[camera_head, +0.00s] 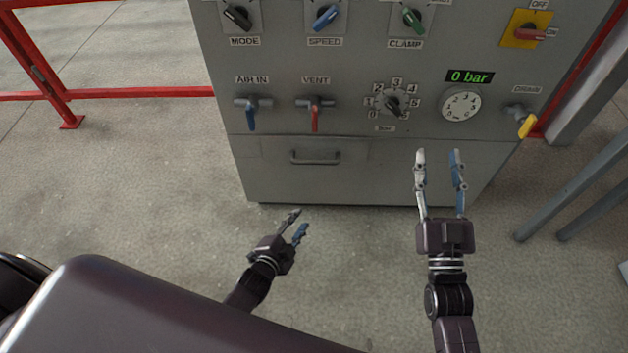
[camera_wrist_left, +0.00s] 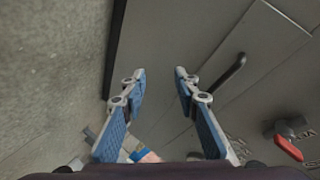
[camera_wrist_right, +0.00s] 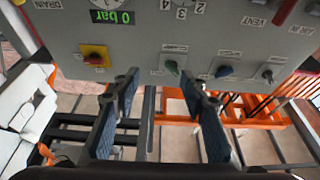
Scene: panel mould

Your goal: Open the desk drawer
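The drawer (camera_head: 343,172) is a grey front panel low in the grey cabinet, with a dark bar handle (camera_head: 315,157); it looks shut. The handle also shows in the left wrist view (camera_wrist_left: 232,70). My left gripper (camera_head: 297,223) is open and empty, below and in front of the drawer, apart from the handle. In the left wrist view (camera_wrist_left: 158,78) its fingers stand apart, left of the handle. My right gripper (camera_head: 438,156) is open and empty, right of the drawer in the head view. In the right wrist view (camera_wrist_right: 165,80) its fingers are spread before the panel's labelled controls.
Above the drawer, the cabinet carries a blue AIR IN lever (camera_head: 250,118), a red VENT lever (camera_head: 315,118), a dial knob (camera_head: 393,103) and a gauge (camera_head: 460,105). A yellow DRAIN lever (camera_head: 527,126) sticks out at right. Red rails (camera_head: 130,93) stand left. Floor in front is clear.

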